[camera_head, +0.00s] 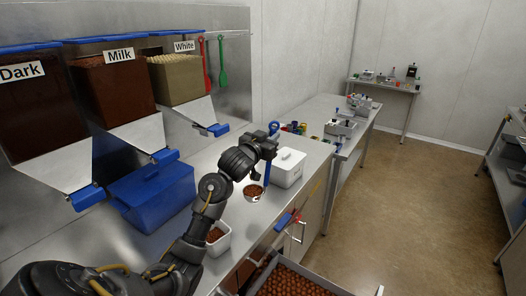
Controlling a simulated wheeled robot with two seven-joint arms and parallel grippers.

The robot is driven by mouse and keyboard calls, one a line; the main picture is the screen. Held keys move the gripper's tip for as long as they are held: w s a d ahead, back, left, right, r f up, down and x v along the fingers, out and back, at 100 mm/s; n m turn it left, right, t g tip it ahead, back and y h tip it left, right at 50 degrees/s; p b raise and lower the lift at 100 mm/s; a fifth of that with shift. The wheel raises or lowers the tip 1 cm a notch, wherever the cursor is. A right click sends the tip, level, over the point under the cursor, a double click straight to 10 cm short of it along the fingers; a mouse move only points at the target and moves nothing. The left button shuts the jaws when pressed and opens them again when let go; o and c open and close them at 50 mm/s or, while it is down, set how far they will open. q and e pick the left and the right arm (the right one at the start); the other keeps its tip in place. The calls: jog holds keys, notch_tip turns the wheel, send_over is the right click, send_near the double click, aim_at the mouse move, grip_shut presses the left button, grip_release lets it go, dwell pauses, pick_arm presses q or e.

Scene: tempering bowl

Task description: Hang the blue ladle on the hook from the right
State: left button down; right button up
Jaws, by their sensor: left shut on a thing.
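My left gripper (272,147) is shut on the blue ladle (267,173), above the counter. The ladle hangs upright, with a bit of blue showing above the jaws and the handle below them. Its lower end is beside or over a small white bowl (249,198) of brown pieces; I cannot tell whether it touches. A red utensil (206,68) and a green utensil (222,66) hang on the back panel, right of the White dispenser. The hooks are too small to make out. My right gripper is not in view.
A white lidded box (288,169) stands just right of the gripper. A blue bin (153,193) and a white container (216,239) are on the counter. A tray of brown pieces (300,283) is at the front.

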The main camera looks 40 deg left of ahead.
pick_arm(q)
jog(key=w+a+f+p, duration=0.1)
jog(key=a+f+p, duration=0.1)
jog(key=f, duration=0.5)
jog(key=shift+a+f+p, duration=0.35)
jog(key=shift+a+f, duration=0.05)
jog(key=shift+a, duration=0.3)
jog(key=shift+w, duration=0.1)
jog(key=shift+f, duration=0.15)
jog(key=c, duration=1.4)
grip_release()
jog(key=shift+o, duration=0.3)
